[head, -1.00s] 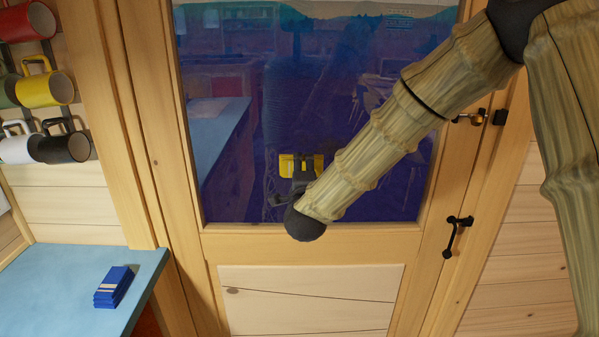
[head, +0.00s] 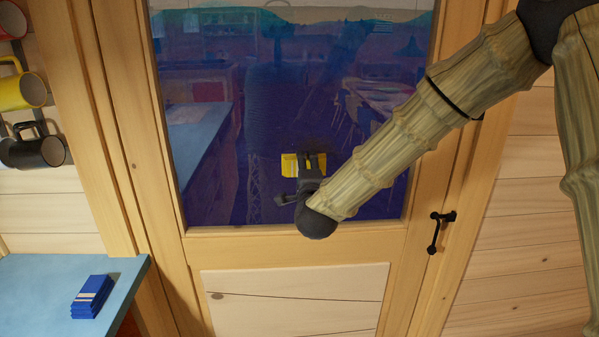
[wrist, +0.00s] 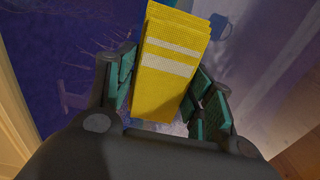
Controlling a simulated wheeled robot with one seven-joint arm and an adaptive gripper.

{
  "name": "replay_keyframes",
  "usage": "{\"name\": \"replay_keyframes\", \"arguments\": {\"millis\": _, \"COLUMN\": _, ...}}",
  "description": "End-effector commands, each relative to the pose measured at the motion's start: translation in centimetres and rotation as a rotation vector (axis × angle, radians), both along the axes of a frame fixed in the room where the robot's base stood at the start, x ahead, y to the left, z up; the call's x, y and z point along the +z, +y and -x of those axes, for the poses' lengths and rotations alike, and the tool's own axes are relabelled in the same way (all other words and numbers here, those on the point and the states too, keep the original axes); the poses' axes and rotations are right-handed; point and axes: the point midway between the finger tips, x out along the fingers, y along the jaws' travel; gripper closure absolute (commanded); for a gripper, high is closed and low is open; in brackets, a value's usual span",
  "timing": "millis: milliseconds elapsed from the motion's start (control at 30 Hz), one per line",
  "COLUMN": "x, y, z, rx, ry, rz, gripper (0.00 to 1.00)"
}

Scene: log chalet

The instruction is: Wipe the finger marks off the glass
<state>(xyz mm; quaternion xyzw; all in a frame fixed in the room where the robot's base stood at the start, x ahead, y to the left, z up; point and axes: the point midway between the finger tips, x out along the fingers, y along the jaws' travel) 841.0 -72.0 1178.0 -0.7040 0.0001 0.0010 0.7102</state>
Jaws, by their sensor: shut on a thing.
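My gripper (head: 311,170) is in front of the lower part of the glass pane (head: 215,195) of the wooden door. It is shut on a folded yellow cloth with white stripes (wrist: 172,60); the cloth also shows as a small yellow patch in the head view (head: 290,165). In the wrist view the cloth lies between the teal finger pads and points away toward the glass. I cannot tell whether the cloth touches the glass. Faint pale smudges (wrist: 80,50) show on the glass left of the cloth in the wrist view.
A blue counter (head: 40,275) at lower left carries a stack of folded blue cloths (head: 92,296). Mugs hang on the wall at left, among them a yellow one (head: 22,92) and a black one (head: 33,150). A black door handle (head: 440,230) is on the right of the door.

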Motion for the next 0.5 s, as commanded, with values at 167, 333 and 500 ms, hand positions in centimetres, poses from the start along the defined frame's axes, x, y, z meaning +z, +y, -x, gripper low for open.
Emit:
{"name": "replay_keyframes", "arguments": {"millis": 167, "x": -0.1, "y": -1.2, "z": -0.1, "rx": -0.003, "ry": 0.001, "rz": -0.002, "gripper": 0.66}}
{"name": "replay_keyframes", "arguments": {"millis": 333, "x": 0.0, "y": -1.5, "z": -0.1, "rx": -0.003, "ry": 0.001, "rz": -0.001, "gripper": 0.66}}
{"name": "replay_keyframes", "arguments": {"millis": 500, "x": -0.1, "y": -2.5, "z": -0.1, "rx": -0.004, "ry": 0.0, "rz": -0.003, "gripper": 0.66}}
